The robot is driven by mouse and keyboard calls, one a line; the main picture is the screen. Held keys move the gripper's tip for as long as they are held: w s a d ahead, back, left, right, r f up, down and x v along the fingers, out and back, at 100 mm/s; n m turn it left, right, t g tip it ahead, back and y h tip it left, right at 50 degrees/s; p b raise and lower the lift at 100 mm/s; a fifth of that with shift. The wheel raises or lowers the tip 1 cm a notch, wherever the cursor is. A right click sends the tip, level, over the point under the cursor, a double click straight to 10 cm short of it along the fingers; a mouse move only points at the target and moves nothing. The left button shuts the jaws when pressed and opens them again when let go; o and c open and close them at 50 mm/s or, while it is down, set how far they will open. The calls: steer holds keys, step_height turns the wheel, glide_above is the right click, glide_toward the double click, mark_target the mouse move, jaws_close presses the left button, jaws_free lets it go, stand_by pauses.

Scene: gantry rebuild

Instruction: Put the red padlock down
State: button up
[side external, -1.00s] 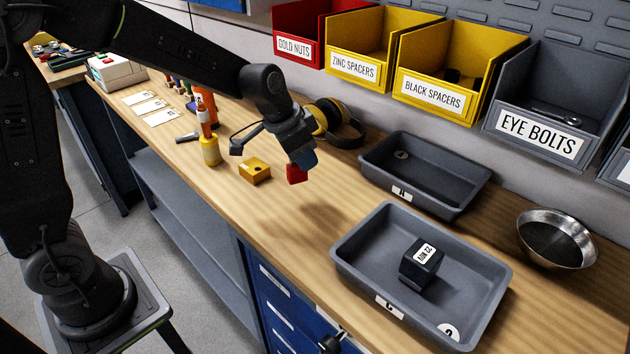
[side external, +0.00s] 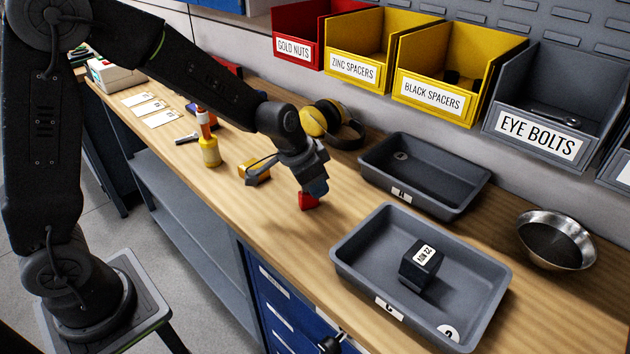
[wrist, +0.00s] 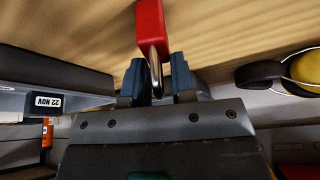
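The red padlock (side external: 308,201) hangs below my gripper (side external: 316,186) in the side view, over the bench to the left of the grey trays. In the wrist view the red body (wrist: 150,27) points away from my gripper (wrist: 155,75), and its metal shackle (wrist: 153,60) lies between the two blue fingers. My gripper is shut on the shackle. The padlock's lower end is close to the wooden bench top (side external: 250,215); I cannot tell if it touches.
Grey tray C (side external: 350,262) holds a dark labelled cube (side external: 420,264). An empty grey tray (side external: 470,190) lies behind it. A yellow block (side external: 250,178), a yellow-and-orange bottle (side external: 210,152) and yellow ear defenders (side external: 313,122) are near my gripper. Bench in front of the padlock is clear.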

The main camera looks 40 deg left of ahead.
steer(key=o, duration=0.4)
steer(key=shift+r, duration=0.1)
steer(key=shift+r, duration=0.25)
steer(key=v, duration=1)
steer(key=s+a+r+n, duration=0.1)
steer(key=s, duration=0.5)
steer(key=s+a+r+n+y, duration=0.1)
steer(key=s+r+n, duration=0.1)
steer(key=s, duration=0.4)
steer(key=s+a+r+n+t, duration=0.1)
steer(key=s, duration=0.6)
steer(key=shift+s+r+y, duration=0.1)
steer(key=shift+r+y, duration=0.05)
steer(key=shift+y, duration=0.15)
steer(key=shift+d, duration=0.1)
